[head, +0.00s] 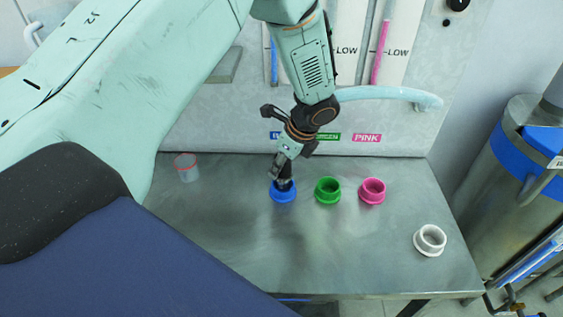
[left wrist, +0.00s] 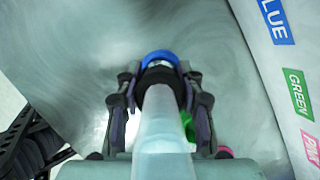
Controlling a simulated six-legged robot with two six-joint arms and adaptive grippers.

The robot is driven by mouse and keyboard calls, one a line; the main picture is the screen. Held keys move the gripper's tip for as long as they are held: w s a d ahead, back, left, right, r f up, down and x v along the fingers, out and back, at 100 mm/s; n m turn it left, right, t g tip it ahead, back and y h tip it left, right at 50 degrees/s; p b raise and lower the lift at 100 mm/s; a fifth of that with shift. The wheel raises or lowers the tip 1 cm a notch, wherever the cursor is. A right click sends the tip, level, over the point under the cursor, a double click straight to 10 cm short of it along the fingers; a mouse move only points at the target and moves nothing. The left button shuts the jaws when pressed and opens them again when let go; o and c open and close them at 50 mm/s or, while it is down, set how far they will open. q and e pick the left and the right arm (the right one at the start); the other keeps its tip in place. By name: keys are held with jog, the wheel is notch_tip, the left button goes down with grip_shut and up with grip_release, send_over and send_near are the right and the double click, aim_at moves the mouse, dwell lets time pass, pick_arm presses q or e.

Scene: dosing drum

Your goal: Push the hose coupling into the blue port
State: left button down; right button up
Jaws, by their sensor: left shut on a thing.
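My left gripper (head: 284,168) is shut on the hose coupling (head: 285,184), a black collar pointing down at the blue port (head: 283,196). The coupling's lower end is at the port's mouth; I cannot tell how deep it sits. In the left wrist view the fingers (left wrist: 160,100) flank the black coupling (left wrist: 160,97), with the pale hose (left wrist: 164,140) running back from it. The blue port's rim (left wrist: 158,57) shows just beyond the coupling. My right gripper is not in view.
On the metal table (head: 240,240), a green port (head: 328,191), a pink port (head: 372,191) and a white ring (head: 430,240) stand to the right. A clear cup (head: 187,167) is at the left. The table front is clear.

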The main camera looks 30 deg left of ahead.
pick_arm(q)
jog(key=shift+w+f, duration=0.15)
dwell(0.4)
jog(key=shift+f+b, duration=0.5)
jog(key=shift+f, duration=0.3)
jog(key=shift+a+f, duration=0.1)
jog(key=shift+f, duration=0.2)
jog(key=c, duration=0.8)
grip_release()
jog(key=shift+o, duration=0.2)
notch_tip(320, 180, up, 7)
jog(key=p, duration=0.6)
jog(key=shift+r, duration=0.1)
